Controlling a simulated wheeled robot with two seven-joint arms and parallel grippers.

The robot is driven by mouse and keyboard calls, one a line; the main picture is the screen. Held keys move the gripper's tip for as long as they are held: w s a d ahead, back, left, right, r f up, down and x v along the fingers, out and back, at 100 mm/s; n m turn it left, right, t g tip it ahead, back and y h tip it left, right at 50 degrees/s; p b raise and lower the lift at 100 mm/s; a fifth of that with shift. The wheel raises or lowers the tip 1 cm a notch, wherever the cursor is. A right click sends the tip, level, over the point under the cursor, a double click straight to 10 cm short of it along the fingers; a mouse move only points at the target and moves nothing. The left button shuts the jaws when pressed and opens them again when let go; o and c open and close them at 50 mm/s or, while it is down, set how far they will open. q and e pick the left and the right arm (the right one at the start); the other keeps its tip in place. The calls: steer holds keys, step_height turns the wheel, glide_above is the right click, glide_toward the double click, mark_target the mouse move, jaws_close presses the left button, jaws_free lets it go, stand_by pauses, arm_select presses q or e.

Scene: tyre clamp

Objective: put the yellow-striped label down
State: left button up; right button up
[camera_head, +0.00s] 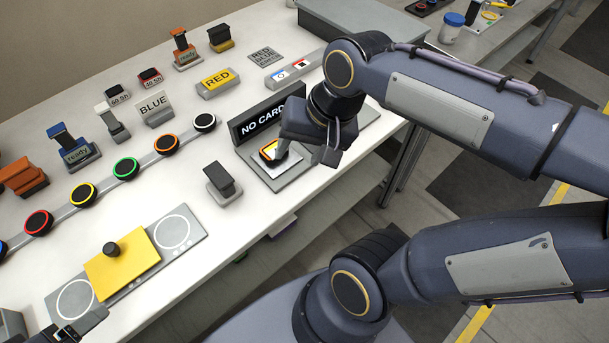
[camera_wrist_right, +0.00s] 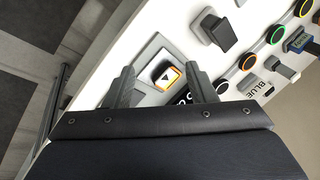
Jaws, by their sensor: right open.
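The yellow-striped label (camera_head: 269,151) is a small dark block with a yellow-orange edge. It lies on the white square of a grey reader pad (camera_head: 288,181) in front of the NO CARD sign (camera_head: 268,117). My right gripper (camera_head: 304,154) is open just over the pad. In the right wrist view the label (camera_wrist_right: 168,76) shows between the spread fingers of the gripper (camera_wrist_right: 159,74), closer to the right finger. I cannot tell whether that finger touches it. My left gripper (camera_head: 80,326) shows only in part at the bottom left edge.
A dark block on a grey base (camera_head: 222,184) stands left of the pad. A row of ringed buttons (camera_head: 126,168) crosses the table. A yellow plate with a black knob (camera_head: 122,265) lies at the front left. The table's front edge is close to the pad.

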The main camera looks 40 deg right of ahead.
steer(key=s+a+f+n+t+y, duration=0.1)
steer(key=s+a+f+n+t, duration=0.1)
steer(key=s+n, duration=0.3)
steer(key=shift+a+f+n, duration=0.3)
steer(key=shift+f, duration=0.45)
